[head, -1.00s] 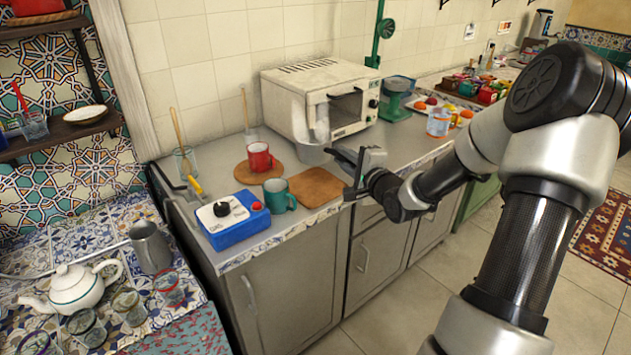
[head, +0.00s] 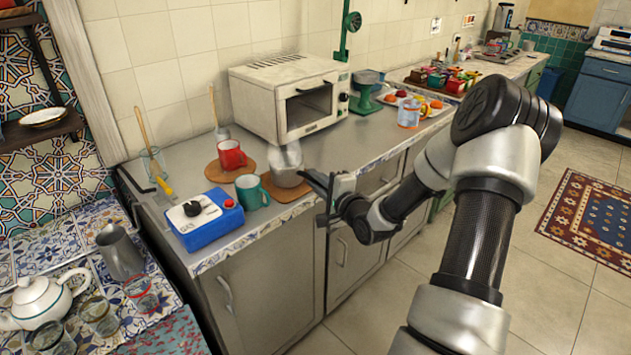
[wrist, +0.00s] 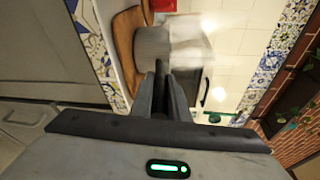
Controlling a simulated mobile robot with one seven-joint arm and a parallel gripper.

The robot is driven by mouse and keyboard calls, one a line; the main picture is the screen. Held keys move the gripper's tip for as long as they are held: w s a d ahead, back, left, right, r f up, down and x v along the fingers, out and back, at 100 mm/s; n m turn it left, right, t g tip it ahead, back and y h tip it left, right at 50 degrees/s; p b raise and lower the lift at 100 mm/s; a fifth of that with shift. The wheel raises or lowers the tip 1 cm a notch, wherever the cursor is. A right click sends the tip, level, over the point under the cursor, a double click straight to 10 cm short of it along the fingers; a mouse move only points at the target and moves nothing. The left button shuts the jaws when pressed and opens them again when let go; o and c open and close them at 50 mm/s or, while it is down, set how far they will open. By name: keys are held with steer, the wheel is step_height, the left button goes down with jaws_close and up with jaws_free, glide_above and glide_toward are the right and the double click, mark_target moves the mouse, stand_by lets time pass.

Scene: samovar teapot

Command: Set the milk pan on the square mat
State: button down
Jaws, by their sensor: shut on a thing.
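The milk pan (head: 288,168) is a small grey metal pan, slightly blurred, over the square mat (head: 270,192). I cannot tell whether its base touches the mat or is a little above it. My gripper (head: 318,183) is at the pan's right side, shut on its handle, which the fingers mostly hide. In the wrist view the pan (wrist: 160,48) is just beyond the fingertips (wrist: 160,75), and the brown mat (wrist: 125,45) shows beside it.
A red mug (head: 231,155) on a round mat (head: 212,172) and a teal mug (head: 251,192) stand close to the left. A blue box with a black knob (head: 205,220) is at the counter's front left. A white oven (head: 290,98) stands behind.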

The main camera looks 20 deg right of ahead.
steer(key=shift+f, duration=0.15)
steer(key=c, duration=1.7)
jaws_free()
steer(key=shift+r, duration=0.25)
steer(key=s, duration=0.4)
steer(key=s+d+r+p, duration=0.1)
steer(key=s, duration=0.7)
steer(key=shift+d+r+p, duration=0.15)
steer(key=shift+p, duration=0.15)
